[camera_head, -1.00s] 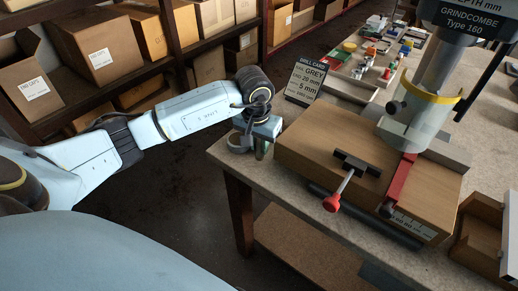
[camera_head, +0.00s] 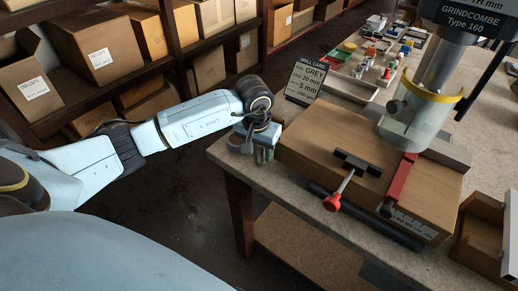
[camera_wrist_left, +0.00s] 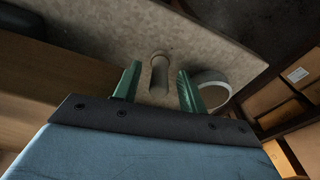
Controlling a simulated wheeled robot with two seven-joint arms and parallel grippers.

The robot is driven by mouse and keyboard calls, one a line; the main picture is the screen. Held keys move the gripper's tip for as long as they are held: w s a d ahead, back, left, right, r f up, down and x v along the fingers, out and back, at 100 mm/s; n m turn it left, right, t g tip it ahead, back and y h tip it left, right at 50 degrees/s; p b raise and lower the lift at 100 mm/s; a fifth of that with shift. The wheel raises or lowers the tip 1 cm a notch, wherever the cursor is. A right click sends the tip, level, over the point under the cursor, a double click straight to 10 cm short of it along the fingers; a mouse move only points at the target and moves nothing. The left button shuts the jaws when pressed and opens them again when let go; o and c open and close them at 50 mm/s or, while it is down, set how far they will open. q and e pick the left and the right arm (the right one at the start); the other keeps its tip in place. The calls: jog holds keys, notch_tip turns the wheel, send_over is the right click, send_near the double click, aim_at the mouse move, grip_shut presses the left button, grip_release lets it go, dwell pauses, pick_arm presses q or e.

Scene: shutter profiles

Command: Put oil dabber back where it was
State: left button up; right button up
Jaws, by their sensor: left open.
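My left gripper (camera_head: 262,155) is low over the near left corner of the bench, beside the drill's wooden block. In the left wrist view my left gripper (camera_wrist_left: 157,88) is open, with its two green fingers apart. A small grey-beige cylinder (camera_wrist_left: 159,76), which seems to be the oil dabber, shows between and beyond the fingers, with a gap on each side. I cannot tell whether it stands or lies. A round pale pot or dish (camera_wrist_left: 212,88) is just right of the right finger. In the head view the gripper mostly hides these. My right gripper is not in view.
The wooden block (camera_head: 330,150) with a red-knobbed clamp (camera_head: 333,201) is close to the gripper's right. A drill card (camera_head: 305,80) stands behind. The drill press (camera_head: 420,110) and an open box (camera_head: 480,235) are to the right. Shelves of cartons (camera_head: 95,50) are at left.

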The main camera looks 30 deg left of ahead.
pick_arm(q)
notch_tip(320, 180, up, 12)
jog(key=s, duration=0.1)
jog(key=shift+s+r, duration=0.15)
jog(key=shift+s, duration=0.1)
jog(key=shift+d, duration=0.15)
dwell(1.3)
